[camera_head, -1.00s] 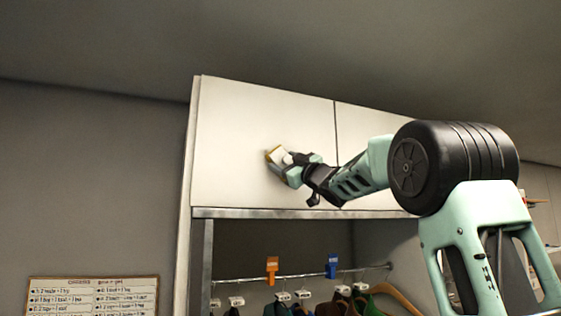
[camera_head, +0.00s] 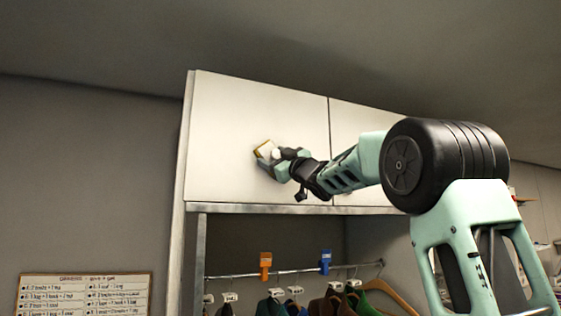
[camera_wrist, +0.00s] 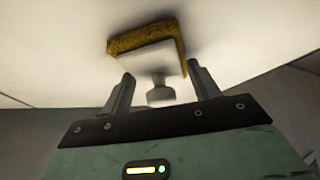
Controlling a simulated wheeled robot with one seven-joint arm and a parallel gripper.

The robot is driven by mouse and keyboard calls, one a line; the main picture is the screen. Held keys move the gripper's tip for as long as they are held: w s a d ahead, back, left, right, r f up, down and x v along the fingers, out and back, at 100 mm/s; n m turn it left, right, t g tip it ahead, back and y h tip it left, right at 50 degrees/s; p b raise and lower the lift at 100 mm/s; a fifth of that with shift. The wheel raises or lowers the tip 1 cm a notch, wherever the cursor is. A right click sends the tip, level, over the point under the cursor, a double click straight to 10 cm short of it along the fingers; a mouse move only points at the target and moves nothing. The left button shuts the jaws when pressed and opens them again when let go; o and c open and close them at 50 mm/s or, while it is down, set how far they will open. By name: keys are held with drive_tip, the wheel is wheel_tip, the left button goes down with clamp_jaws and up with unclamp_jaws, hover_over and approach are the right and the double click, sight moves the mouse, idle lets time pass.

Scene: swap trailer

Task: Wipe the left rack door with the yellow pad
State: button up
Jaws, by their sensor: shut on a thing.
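The left rack door (camera_head: 225,115) is a flat white panel high on the wall unit. My gripper (camera_head: 277,157) is in front of the door, shut on the pad's knob. In the wrist view my gripper (camera_wrist: 162,88) has a finger on each side of the knob.
A right door (camera_head: 365,125) adjoins across a thin vertical seam. Below are a hanging rail (camera_head: 300,271) with clothes, an orange tag (camera_head: 265,262) and a blue tag (camera_head: 325,261). A written board (camera_head: 85,292) is on the wall at lower left. Bare door surrounds the pad.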

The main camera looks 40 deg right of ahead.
drive_tip(key=shift+w+a+b, duration=0.3)
drive_tip(key=shift+a+b, duration=0.2)
drive_tip(key=shift+a, duration=0.6)
drive_tip(key=shift+w+a+b, duration=0.35)
drive_tip(key=shift+a+b, duration=0.1)
drive_tip(key=shift+a, duration=0.6)
drive_tip(key=shift+w+a+b, duration=0.3)
drive_tip(key=shift+a+b, duration=0.2)
drive_tip(key=shift+a, duration=0.6)
drive_tip(key=shift+w+a, duration=0.1)
drive_tip(key=s+d+p, duration=0.1)
drive_tip(key=d, duration=0.2)
drive_tip(key=s+d+p, duration=0.1)
drive_tip(key=d, duration=0.3)
drive_tip(key=s+d+p, duration=0.1)
drive_tip(key=d, duration=0.2)
drive_tip(key=shift+d+p, duration=0.15)
drive_tip(key=shift+p, duration=0.2)
drive_tip(key=shift+w+a+b, duration=0.4)
drive_tip(key=shift+a+b, duration=0.25)
drive_tip(key=shift+a, duration=0.9)
drive_tip(key=shift+w+a+b, duration=0.45)
drive_tip(key=shift+a+b, duration=0.2)
drive_tip(key=shift+a, duration=0.85)
drive_tip(key=shift+w+a+b, duration=0.4)
drive_tip(key=shift+a+b, duration=0.25)
drive_tip(key=shift+a, duration=0.9)
drive_tip(key=shift+w+a, duration=0.15)
drive_tip(key=shift+a, duration=0.5)
